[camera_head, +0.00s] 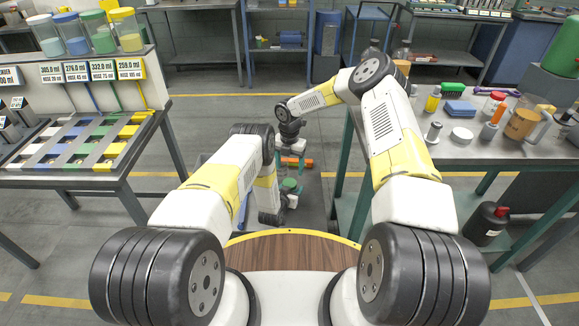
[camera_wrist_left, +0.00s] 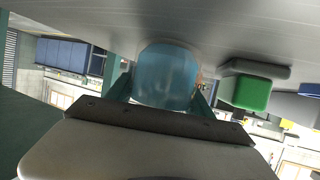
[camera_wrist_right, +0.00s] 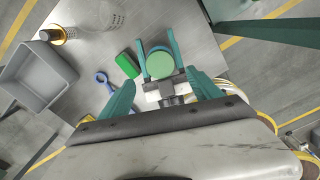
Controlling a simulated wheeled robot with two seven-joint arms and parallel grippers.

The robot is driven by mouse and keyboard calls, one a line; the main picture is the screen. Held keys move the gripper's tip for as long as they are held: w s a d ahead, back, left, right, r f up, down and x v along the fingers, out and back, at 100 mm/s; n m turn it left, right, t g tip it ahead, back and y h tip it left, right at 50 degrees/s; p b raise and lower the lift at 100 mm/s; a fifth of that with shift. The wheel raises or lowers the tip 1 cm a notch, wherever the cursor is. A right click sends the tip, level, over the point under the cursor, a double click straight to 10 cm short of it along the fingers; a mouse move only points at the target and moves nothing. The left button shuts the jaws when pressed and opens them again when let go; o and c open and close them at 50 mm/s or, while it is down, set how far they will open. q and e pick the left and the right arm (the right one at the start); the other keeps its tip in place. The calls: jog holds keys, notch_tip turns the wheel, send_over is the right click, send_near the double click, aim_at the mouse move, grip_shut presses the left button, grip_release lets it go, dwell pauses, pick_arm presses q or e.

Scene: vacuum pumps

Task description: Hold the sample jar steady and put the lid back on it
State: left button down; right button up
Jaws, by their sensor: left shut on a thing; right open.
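The sample jar (camera_wrist_left: 166,75) is translucent blue. In the left wrist view it stands between the teal fingers of my left gripper (camera_wrist_left: 165,92), which is shut on it, by a grey table surface. In the right wrist view my left gripper (camera_wrist_right: 156,42) has its fingers on both sides of a round green lid (camera_wrist_right: 169,67), which appears to be on top of the jar. I cannot tell how firmly it sits. My right gripper (camera_wrist_right: 162,82) is open and empty, its fingers spread above and just short of the lid. In the head view my right gripper (camera_head: 292,145) is small and partly hidden.
Beside the jar lie a green block (camera_wrist_right: 126,65) and a blue ring-ended tool (camera_wrist_right: 103,79). A side bench (camera_head: 475,150) at right is crowded.

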aim_at(289, 182)
jog(key=shift+f, duration=4)
jog(key=shift+c, duration=0.2)
jog(key=c, duration=1.5)
jog(key=m, duration=0.3)
jog(key=o, duration=1.6)
jog(key=shift+c, duration=0.2)
